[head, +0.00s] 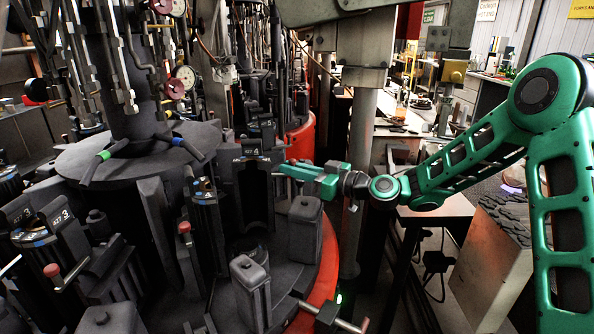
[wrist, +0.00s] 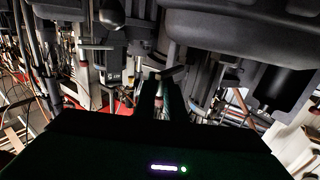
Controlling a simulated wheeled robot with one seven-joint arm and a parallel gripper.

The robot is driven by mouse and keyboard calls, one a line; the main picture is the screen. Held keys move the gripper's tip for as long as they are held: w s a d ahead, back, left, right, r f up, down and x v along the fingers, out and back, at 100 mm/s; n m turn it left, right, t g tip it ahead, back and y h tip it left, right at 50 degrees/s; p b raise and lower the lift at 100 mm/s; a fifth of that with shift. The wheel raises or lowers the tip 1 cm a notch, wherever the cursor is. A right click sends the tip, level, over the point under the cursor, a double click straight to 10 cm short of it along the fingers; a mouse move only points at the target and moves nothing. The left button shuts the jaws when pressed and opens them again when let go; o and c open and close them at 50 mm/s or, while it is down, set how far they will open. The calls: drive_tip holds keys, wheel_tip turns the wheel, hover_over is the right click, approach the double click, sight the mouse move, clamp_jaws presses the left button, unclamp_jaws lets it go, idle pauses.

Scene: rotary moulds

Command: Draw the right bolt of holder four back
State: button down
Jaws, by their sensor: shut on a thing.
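Holder four is a dark, open mould on the round table, with one half marked 4 (head: 205,200) and another dark half also marked 4 (head: 252,165). My green gripper (head: 282,169) reaches in from the right and meets the right side of the holder. In the wrist view its two dark fingers (wrist: 160,95) point ahead, close together. They are shut on the right bolt, of which a short dark bar (wrist: 173,73) shows at the fingertips. In the head view the bolt is hidden by the gripper. How far the bolt is drawn cannot be told.
A red-knobbed handle (head: 185,228) stands by holder four's left half. Holder three (head: 62,222) is at the left. A dark block (head: 305,228) stands below my gripper, and a red-tipped bar (head: 335,318) juts out in front. A grey post (head: 360,140) rises close behind my wrist.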

drive_tip(key=c, duration=1.8)
unclamp_jaws()
drive_tip(key=shift+w+d+r, duration=0.2)
drive_tip(key=shift+w+d, duration=0.1)
drive_tip(key=shift+d, duration=0.25)
drive_tip(key=shift+s+a, duration=0.1)
drive_tip(key=shift+a, duration=0.05)
drive_tip(key=shift+f, duration=0.1)
drive_tip(key=shift+s, duration=0.1)
drive_tip(key=v, duration=1)
drive_tip(key=shift+d, duration=0.35)
